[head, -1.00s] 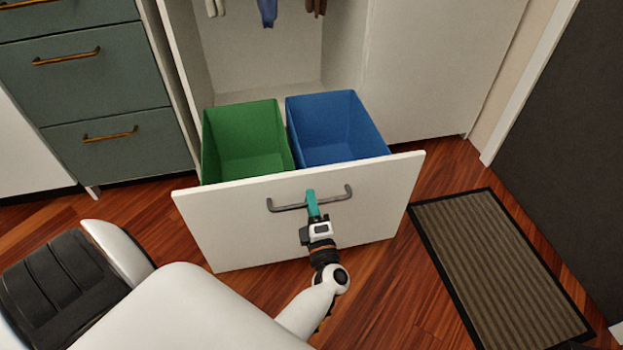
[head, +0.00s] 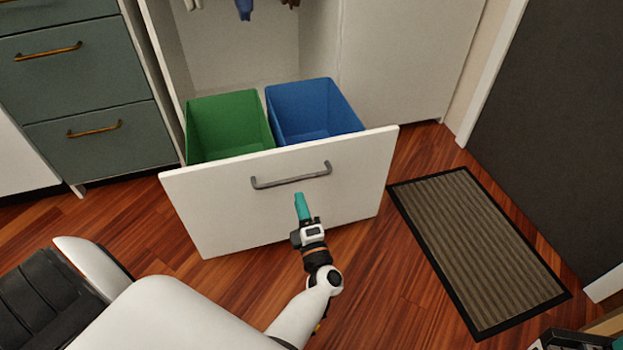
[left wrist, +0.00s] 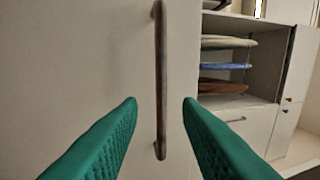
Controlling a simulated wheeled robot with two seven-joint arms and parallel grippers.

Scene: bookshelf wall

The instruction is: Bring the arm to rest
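My left gripper (head: 299,199) is in front of the white pull-out drawer front (head: 225,215), just below its grey bar handle (head: 291,181) in the head view. In the left wrist view the teal fingers of my left gripper (left wrist: 160,103) are spread wide and empty. The handle (left wrist: 161,75) shows lengthwise in the gap between them, apart from both fingers. A small dark and teal part, likely my right gripper (head: 572,339), shows at the bottom right corner; its fingers cannot be made out.
The drawer stands pulled out, with a green bin (head: 228,128) and a blue bin (head: 313,112) in it. A dark-edged mat (head: 480,245) lies on the wooden floor to the right. Green-grey drawers (head: 90,135) stand at the left.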

